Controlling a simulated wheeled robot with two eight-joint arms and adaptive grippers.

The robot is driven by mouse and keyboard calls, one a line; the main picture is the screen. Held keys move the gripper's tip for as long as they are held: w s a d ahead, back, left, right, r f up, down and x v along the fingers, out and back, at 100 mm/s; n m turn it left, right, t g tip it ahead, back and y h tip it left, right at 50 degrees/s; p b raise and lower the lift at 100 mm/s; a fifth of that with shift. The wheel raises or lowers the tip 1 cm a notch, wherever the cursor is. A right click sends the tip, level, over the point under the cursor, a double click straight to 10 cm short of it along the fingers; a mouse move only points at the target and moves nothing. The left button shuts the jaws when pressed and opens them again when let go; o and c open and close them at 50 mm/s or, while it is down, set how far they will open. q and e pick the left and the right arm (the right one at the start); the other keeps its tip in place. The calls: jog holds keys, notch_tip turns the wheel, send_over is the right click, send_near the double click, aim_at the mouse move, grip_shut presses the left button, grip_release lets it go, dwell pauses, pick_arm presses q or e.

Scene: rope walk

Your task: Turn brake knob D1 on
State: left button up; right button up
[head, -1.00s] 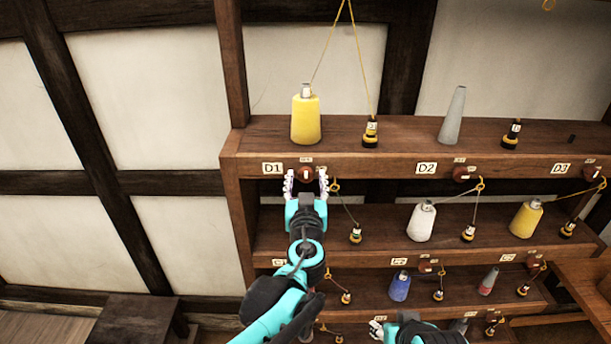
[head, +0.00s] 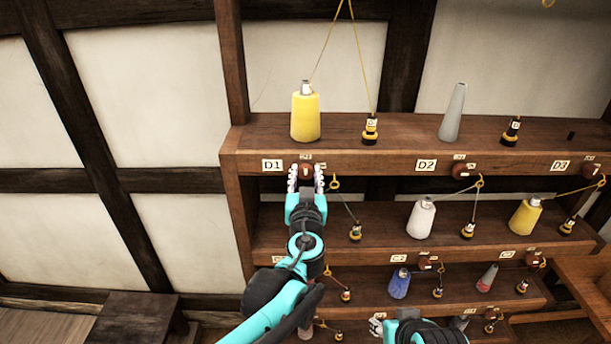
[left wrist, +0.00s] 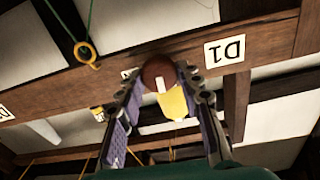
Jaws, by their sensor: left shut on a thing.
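Brake knob D1 (head: 306,171) is a red-brown round knob with a white mark, on the front edge of the top shelf, right of the D1 label (head: 272,165). My left gripper (head: 306,180) has its fingers on both sides of the knob and is shut on it. In the left wrist view the knob (left wrist: 158,72) sits between the fingertips, its white mark upright in the picture, and the D1 label (left wrist: 227,49) shows upside down. My right gripper (head: 377,326) is at the bottom of the head view, partly cut off; its jaws are unclear.
A yellow cone (head: 305,115) and a black-yellow weight (head: 370,131) stand on the top shelf above the knob. A yellow ring (head: 335,184) hangs close right of my left gripper. Knobs D2 (head: 461,171) and D3 (head: 591,170) are farther right.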

pick_arm(q)
jog(key=m+b, duration=0.1)
jog(key=m, duration=0.2)
jog(key=shift+d+m, duration=0.1)
jog(key=shift+m, duration=0.3)
jog(key=m+b, duration=0.1)
jog(key=m, duration=0.3)
jog(key=shift+f+m, duration=0.1)
jog(key=shift+m, duration=0.2)
jog(key=m+b, duration=0.1)
jog(key=m, duration=0.3)
jog(key=shift+d+m, duration=0.1)
jog(key=shift+m, duration=0.2)
jog(key=shift+f+m+b, duration=0.1)
jog(key=shift+m+b, duration=0.45)
jog(key=shift+m, duration=1.65)
jog(key=o, duration=1.1)
